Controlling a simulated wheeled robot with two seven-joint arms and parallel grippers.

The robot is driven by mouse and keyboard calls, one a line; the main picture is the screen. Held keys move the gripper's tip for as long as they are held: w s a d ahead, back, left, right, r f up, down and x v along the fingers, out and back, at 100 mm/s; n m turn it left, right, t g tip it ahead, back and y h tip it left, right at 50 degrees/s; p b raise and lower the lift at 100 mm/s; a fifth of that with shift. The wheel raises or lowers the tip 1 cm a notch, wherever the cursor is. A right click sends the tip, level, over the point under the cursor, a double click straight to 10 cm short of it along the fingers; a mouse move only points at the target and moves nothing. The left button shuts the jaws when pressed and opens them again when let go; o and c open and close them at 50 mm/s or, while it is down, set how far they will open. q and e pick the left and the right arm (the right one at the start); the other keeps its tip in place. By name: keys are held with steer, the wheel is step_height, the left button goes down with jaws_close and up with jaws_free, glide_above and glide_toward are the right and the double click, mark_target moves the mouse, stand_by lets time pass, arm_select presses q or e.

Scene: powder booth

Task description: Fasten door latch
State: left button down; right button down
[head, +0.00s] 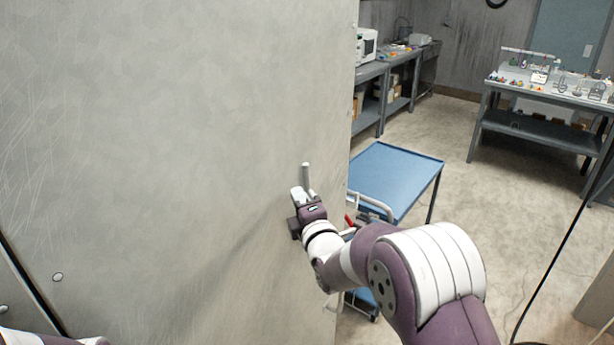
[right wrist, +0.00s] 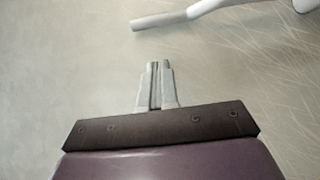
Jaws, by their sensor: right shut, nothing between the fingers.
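A large grey door panel (head: 180,130) fills the left of the head view and the background of the right wrist view (right wrist: 60,70). A pale, rod-like latch handle (head: 306,173) stands out near the panel's right edge. In the right wrist view the handle (right wrist: 168,20) crosses the top right, beyond my fingertips and apart from them in the picture. My right gripper (head: 297,194) is at the panel beside the handle, shut and empty; its fingers (right wrist: 157,85) are together in the right wrist view. Whether it touches the handle is unclear. My left gripper is out of view.
A blue-topped cart (head: 395,172) stands just behind the panel's right edge, partly hidden by my right arm. A workbench with small items (head: 540,88) is at the back right. Shelving (head: 372,72) lines the back. Floor between them is clear.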

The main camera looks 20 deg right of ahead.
steer(key=w+d+p, duration=0.2)
steer(key=w, duration=0.1)
steer(key=shift+w+r, duration=0.1)
steer(key=shift+r, duration=0.3)
steer(key=shift+w+d+f, duration=0.1)
steer(key=shift+w+d, duration=0.2)
steer(key=shift+w, duration=0.05)
